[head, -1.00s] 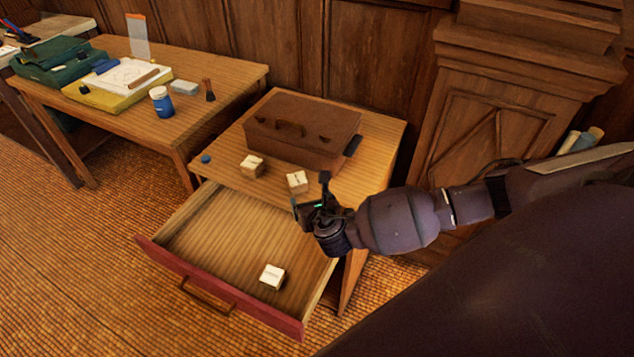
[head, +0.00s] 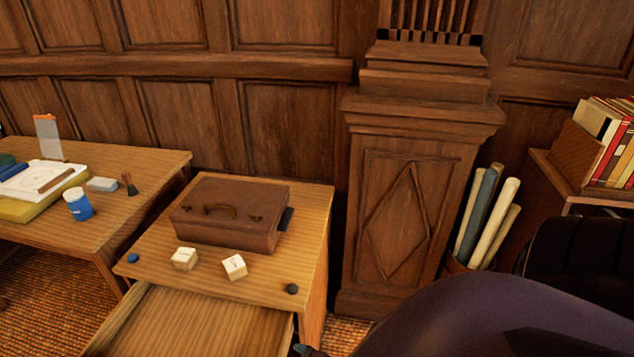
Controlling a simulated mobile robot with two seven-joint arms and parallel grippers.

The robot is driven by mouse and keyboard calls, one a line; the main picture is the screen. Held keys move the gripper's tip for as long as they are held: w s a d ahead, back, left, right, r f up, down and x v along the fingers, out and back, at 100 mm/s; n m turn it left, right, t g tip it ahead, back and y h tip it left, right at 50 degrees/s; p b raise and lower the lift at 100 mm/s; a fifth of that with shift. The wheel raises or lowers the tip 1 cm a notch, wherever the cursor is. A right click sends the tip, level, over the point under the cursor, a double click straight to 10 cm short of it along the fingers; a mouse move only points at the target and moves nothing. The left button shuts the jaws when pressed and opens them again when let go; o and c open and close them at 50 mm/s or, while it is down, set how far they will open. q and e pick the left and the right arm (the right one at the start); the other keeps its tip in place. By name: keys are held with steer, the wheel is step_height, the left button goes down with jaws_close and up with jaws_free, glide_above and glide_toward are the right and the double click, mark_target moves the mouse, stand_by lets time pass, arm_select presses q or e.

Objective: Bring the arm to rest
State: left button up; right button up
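My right arm (head: 490,315) fills the lower right of the head view. A small dark tip with a teal spot (head: 305,350) shows at the bottom edge, by the front right of the small desk; it looks like part of my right gripper. The rest of that gripper is below the frame, so I cannot see its fingers or whether it holds anything. My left gripper is not in view.
The small desk (head: 210,267) bears a brown case (head: 225,228), two pale blocks (head: 184,258) (head: 234,266), a blue disc (head: 133,258) and a dark disc (head: 291,289). Its drawer (head: 190,325) is open. Rolled papers (head: 485,220) and a book rack (head: 580,155) stand right.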

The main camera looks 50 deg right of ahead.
steer(key=s+d+m, duration=0.1)
steer(key=m, duration=0.1)
steer(key=s+d+m+h, duration=0.1)
steer(key=s+d+m, duration=0.1)
steer(key=shift+s+d+r, duration=0.15)
steer(key=shift+d, duration=0.1)
stand_by(0.5)
stand_by(0.6)
